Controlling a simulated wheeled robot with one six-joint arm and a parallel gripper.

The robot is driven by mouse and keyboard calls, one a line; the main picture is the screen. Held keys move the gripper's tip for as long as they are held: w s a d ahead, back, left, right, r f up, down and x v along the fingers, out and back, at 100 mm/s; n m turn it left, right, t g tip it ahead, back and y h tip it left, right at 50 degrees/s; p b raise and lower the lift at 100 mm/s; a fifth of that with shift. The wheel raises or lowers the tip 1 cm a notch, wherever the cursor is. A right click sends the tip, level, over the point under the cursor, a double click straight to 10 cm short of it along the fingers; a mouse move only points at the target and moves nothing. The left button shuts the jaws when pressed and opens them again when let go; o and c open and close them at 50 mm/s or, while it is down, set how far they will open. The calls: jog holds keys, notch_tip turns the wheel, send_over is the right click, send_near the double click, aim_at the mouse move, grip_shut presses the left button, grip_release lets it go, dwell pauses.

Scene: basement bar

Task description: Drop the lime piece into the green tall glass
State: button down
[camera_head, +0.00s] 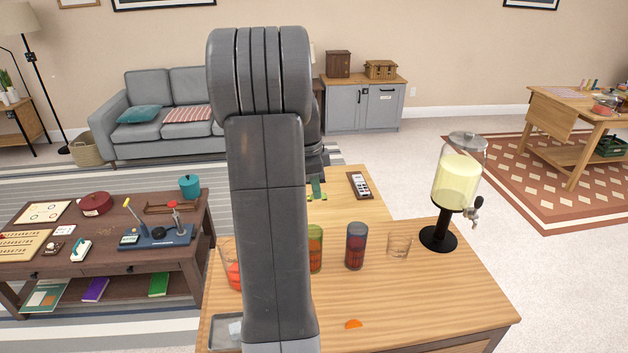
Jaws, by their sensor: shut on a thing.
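My gripper (318,176) shows only in part, past the right edge of my forearm, above the far part of the wooden bar table. It is shut, with green at its fingertips that looks like the lime piece (317,188); my arm hides much of it. The green tall glass (316,247) stands upright on the table, nearer the camera than my gripper. Its left side is partly hidden by my arm, and its contents are hard to tell.
A dark reddish tall glass (355,246) and a short clear glass (399,246) stand right of the green one. A drink dispenser (457,185) is farther right. An orange piece (353,324) lies in front. A glass with red contents (231,272) and a tray (226,333) are left.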

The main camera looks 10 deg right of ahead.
jog(key=shift+s+f+b, duration=0.2)
jog(key=shift+f+b, duration=0.3)
jog(key=shift+f, duration=0.25)
notch_tip(320, 180, down, 4)
jog(key=b, duration=0.3)
jog(key=shift+f, duration=0.15)
jog(key=c, duration=1.3)
grip_release()
jog(key=shift+w, duration=0.1)
notch_tip(320, 180, up, 14)
jog(key=a, duration=0.2)
jog(key=shift+f+b, duration=0.15)
jog(key=shift+b, duration=0.3)
jog(key=shift+f, duration=0.1)
